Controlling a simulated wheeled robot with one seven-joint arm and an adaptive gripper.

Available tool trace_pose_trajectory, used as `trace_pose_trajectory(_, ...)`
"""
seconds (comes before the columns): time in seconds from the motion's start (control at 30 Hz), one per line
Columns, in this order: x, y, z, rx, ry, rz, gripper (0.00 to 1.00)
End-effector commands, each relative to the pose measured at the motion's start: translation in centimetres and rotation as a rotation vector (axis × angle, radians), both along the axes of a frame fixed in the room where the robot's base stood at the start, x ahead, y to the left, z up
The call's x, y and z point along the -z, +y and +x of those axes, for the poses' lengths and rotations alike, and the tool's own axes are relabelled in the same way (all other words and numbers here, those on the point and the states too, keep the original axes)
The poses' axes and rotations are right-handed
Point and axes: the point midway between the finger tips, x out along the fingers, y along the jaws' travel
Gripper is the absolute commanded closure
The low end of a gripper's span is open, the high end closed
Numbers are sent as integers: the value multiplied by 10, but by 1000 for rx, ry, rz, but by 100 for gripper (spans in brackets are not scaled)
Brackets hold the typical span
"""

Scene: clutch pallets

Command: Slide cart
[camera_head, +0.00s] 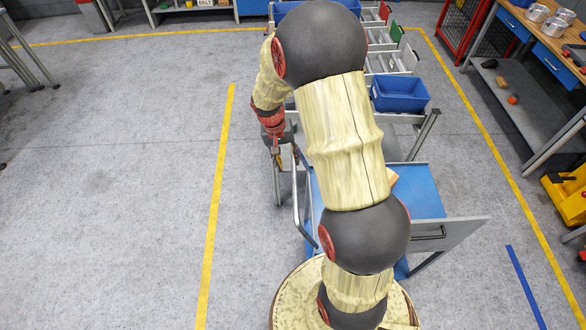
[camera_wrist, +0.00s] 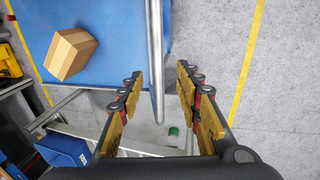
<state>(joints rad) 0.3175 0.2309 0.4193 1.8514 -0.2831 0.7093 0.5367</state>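The cart has a blue top (camera_head: 424,190) and stands partly behind my arm in the head view. A bare metal handle bar (camera_head: 297,208) runs along the cart's left side. In the wrist view the bar (camera_wrist: 154,50) reaches down between my fingers. My gripper (camera_wrist: 160,92) is open, with one finger on each side of the bar and gaps visible. In the head view my gripper (camera_head: 284,146) is small and partly hidden near the bar's upper end.
A rack with a blue bin (camera_head: 400,94) stands just beyond the cart. A workbench (camera_head: 545,45) and a yellow object (camera_head: 570,193) are at the right. Yellow floor lines (camera_head: 213,215) run along both sides. The floor at left is mostly clear.

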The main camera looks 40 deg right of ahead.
Motion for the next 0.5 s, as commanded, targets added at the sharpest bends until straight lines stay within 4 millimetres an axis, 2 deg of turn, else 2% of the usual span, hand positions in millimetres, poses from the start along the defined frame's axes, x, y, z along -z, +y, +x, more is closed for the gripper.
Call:
trace_pose_trajectory(0.27, 27, -7, -3, 16, 17, 1, 65)
trace_pose_trajectory(0.5, 63, -13, -8, 16, 16, 2, 65)
